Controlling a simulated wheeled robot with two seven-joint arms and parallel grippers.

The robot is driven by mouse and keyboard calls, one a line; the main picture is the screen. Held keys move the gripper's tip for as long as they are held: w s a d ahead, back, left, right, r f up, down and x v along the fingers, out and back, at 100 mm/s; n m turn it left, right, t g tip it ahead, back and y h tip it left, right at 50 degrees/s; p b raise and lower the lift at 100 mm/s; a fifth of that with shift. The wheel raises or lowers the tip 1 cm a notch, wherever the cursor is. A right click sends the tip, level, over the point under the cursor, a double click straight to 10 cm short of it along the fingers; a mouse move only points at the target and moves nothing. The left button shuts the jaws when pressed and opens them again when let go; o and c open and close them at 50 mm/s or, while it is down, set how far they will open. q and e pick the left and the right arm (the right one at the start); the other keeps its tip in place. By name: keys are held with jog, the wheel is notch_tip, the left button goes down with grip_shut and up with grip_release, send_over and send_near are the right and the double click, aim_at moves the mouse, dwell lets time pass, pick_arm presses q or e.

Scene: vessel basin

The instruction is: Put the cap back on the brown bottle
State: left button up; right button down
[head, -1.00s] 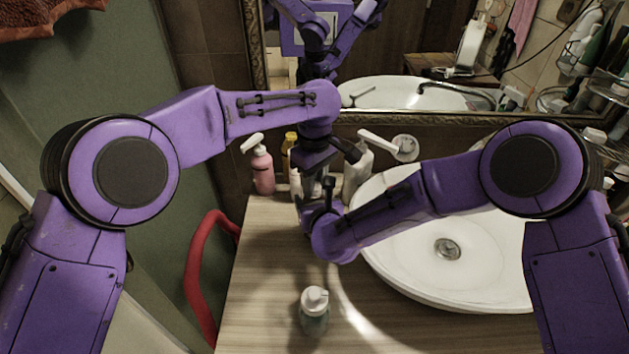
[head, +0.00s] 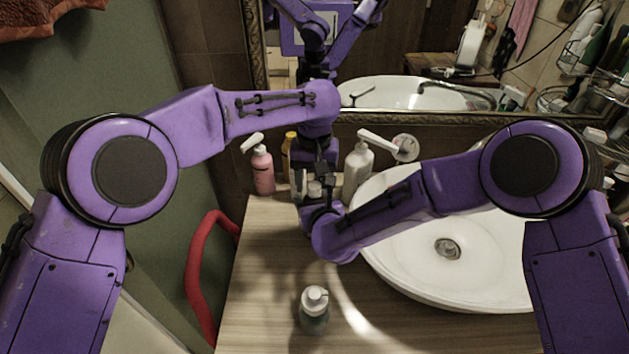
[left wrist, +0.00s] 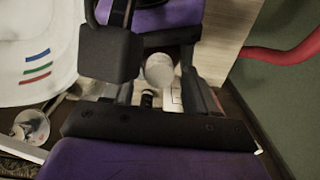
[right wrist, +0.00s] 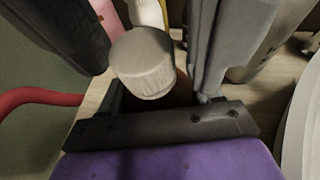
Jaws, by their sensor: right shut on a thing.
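The white ribbed cap (right wrist: 142,65) is over the top of the brown bottle (right wrist: 183,92) in the right wrist view; most of the bottle is hidden. I cannot tell how firmly the cap is seated. My right gripper (head: 314,203) is shut on the bottle and holds it near the back of the counter. The cap shows small in the head view (head: 314,188) and as a pale round top in the left wrist view (left wrist: 160,70). My left gripper (head: 316,168) is just above and behind the cap, its fingers apart with no cap clamped between them.
A pink pump bottle (head: 263,170), a yellow bottle (head: 288,150) and a white pump bottle (head: 358,165) stand at the back by the mirror. A pump bottle (head: 314,312) stands at the front. The white basin (head: 480,275) is at right. The counter (head: 265,270) is clear front left.

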pick_arm(q)
jog(key=shift+r, duration=2.25)
jog(key=shift+c, duration=0.3)
notch_tip(320, 180, up, 4)
jog(key=n, duration=0.5)
jog(key=shift+f, duration=0.25)
jog(key=shift+f, duration=4.05)
